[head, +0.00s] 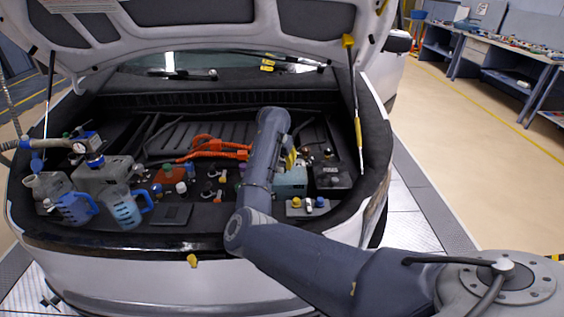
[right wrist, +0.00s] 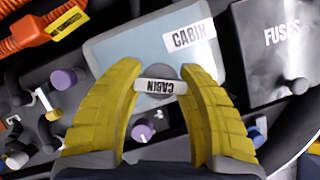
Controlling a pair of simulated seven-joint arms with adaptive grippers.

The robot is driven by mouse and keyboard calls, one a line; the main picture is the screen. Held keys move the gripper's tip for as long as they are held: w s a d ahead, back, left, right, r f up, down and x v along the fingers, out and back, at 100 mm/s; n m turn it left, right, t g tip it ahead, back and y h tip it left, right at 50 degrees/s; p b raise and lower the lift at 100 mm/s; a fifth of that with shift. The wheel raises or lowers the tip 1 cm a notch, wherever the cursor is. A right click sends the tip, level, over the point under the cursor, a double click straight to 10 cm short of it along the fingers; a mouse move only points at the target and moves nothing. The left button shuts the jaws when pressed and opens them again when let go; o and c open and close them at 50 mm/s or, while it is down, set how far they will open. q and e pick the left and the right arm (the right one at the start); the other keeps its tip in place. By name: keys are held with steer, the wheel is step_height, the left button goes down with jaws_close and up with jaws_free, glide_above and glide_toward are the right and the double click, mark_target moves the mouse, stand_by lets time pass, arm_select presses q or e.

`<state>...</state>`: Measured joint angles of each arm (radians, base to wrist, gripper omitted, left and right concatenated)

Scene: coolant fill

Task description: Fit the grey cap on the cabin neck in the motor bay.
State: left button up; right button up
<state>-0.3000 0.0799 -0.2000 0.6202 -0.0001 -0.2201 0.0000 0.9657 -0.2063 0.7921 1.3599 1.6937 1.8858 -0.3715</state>
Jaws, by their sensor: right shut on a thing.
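My right gripper (right wrist: 160,72) is shut on the grey cap, its yellow fingers on either side of it. The cap's pale bar, marked CABIN upside down (right wrist: 160,86), shows between the fingers, with a grey round part (right wrist: 164,71) behind it. The light blue cabin tank (right wrist: 125,50), with a white CABIN label, lies beneath the fingertips. In the head view the right gripper (head: 290,158) is over this tank (head: 291,182) in the motor bay. The cabin neck cannot be made out; whether the cap touches it I cannot tell. My left gripper is not in view.
A black FUSES box (head: 331,178) stands right of the tank. Orange cables (head: 215,145) run to its left. Several small coloured caps lie near. Blue jugs (head: 124,208) and a gauge unit (head: 98,162) stand at the left. The raised lid (head: 200,35) hangs above the bay.

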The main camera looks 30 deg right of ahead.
steer(key=shift+s+f+m+g+h, duration=0.15)
steer(key=shift+m+g, duration=0.15)
steer(key=shift+m, duration=0.5)
steer(key=shift+w+m+g+h, duration=0.15)
steer(key=shift+m+g, duration=0.15)
steer(key=shift+m, duration=0.5)
steer(key=shift+s, duration=0.1)
steer(key=shift+d+f+m+g, duration=0.1)
steer(key=shift+m+g, duration=0.2)
steer(key=shift+m, duration=0.6)
steer(key=shift+c, duration=0.3)
steer(key=o, duration=1.2)
steer(key=shift+c, duration=0.2)
